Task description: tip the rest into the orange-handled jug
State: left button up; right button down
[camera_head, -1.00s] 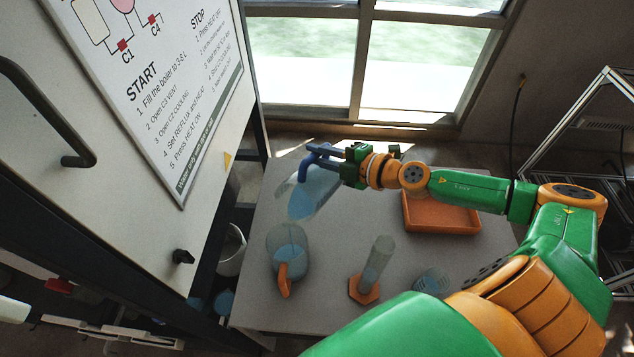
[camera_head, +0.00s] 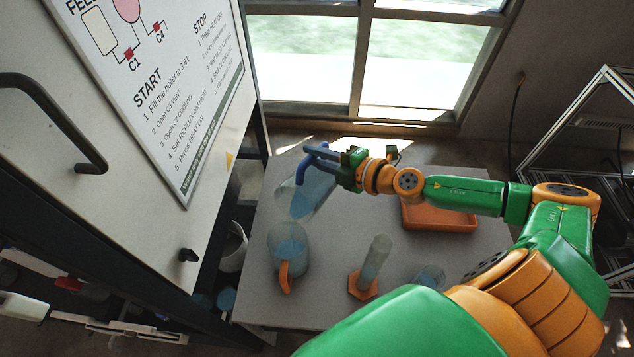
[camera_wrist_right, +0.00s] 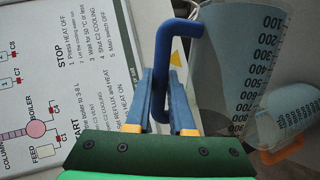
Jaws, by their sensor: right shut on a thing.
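My right gripper (camera_head: 345,168) is shut on the blue handle (camera_head: 319,157) of a clear jug (camera_head: 290,193); the handle also shows between the fingers in the right wrist view (camera_wrist_right: 178,60). This jug is held tilted above the table, mouth end toward the lower left, with blue liquid inside. The orange-handled jug (camera_head: 289,245) stands upright on the table just below it in the picture, with blue liquid in it and its orange handle (camera_head: 286,278) toward me. It shows partly in the right wrist view (camera_wrist_right: 292,122). I see no stream between the jugs. My left gripper is out of view.
A measuring cylinder on an orange foot (camera_head: 363,286) and a small beaker (camera_head: 431,277) stand on the grey table (camera_head: 325,300). An orange tray (camera_head: 440,218) lies under my right forearm. A panel with a printed board (camera_head: 180,90) rises at left; a white bucket (camera_head: 233,249) sits beside the table.

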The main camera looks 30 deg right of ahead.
aim_at(304, 170)
jog(key=shift+s+a+r+n, duration=0.35)
jog(key=shift+a+r+n, duration=0.05)
jog(key=shift+a+r, duration=0.2)
jog(key=shift+s+a+r+n+t+h, duration=0.3)
jog(key=shift+s+a+n, duration=0.2)
jog(key=shift+a, duration=0.3)
jog(key=shift+s+a+r+n+t+h, duration=0.25)
jog(key=shift+s+a+r+n, duration=0.2)
jog(key=shift+a, duration=0.3)
